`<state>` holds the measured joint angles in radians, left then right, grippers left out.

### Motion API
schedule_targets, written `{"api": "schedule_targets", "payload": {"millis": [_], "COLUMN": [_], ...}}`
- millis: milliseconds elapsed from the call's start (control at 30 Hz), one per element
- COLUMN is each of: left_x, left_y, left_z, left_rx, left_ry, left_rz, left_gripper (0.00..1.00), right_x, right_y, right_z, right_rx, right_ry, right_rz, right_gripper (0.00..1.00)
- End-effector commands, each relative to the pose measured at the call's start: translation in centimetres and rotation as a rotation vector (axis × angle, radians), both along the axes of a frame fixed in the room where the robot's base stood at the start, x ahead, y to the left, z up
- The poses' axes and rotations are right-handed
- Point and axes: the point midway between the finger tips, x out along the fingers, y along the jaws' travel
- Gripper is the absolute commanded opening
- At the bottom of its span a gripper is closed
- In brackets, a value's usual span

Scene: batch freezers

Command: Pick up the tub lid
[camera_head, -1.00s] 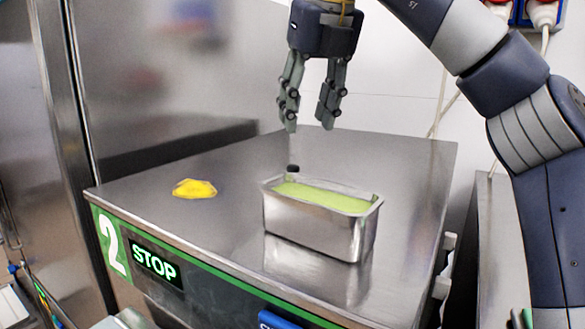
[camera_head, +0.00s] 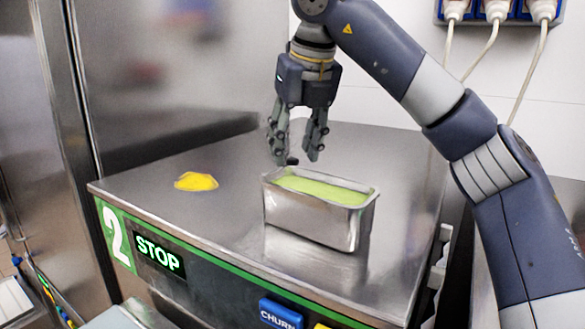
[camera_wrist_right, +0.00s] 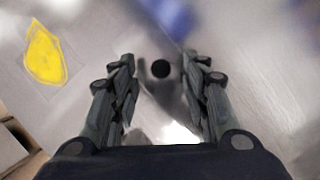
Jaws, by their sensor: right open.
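A small black round knob (camera_head: 291,161) stands on the steel top just behind the tub. It appears to belong to the tub lid, whose plate I cannot make out against the steel. In the right wrist view the knob (camera_wrist_right: 160,68) shows as a black disc between the fingertips. The metal tub (camera_head: 318,222) stands upright and uncovered, filled with pale green ice cream (camera_head: 322,188). My right gripper (camera_head: 296,158) points down, open, with its fingers on either side of the knob. Nothing is gripped. My left gripper is not in view.
A flat yellow patch (camera_head: 196,181) lies on the steel machine top (camera_head: 190,215), left of the tub. The machine's front has a STOP display (camera_head: 158,254) and a blue CHURN button (camera_head: 280,314). A tall steel wall stands behind left; plugs and cables hang at the upper right.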

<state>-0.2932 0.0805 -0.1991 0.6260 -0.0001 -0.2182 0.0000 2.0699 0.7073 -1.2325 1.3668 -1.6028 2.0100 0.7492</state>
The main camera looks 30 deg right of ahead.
Motion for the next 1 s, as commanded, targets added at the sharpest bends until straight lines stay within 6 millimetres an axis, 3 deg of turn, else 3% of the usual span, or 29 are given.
{"api": "schedule_targets", "payload": {"millis": [200, 533, 733, 1000], "left_x": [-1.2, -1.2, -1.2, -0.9], "left_y": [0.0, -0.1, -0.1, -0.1], "left_z": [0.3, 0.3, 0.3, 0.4], "left_rx": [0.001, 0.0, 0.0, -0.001], "left_ry": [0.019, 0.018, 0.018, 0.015], "left_rz": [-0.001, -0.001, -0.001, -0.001], "left_gripper": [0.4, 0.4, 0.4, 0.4], "right_x": [0.7, 0.9, 0.9, 0.9], "right_y": [-0.1, -0.1, -0.1, -0.1], "right_z": [-1.7, -2.1, -2.0, -2.0], "right_rx": [0.001, 0.001, 0.0, 0.0], "right_ry": [0.002, 0.0, 0.0, 0.0], "right_rz": [0.0, -0.002, -0.001, -0.001], "right_gripper": [0.42, 0.42, 0.0, 0.0]}}
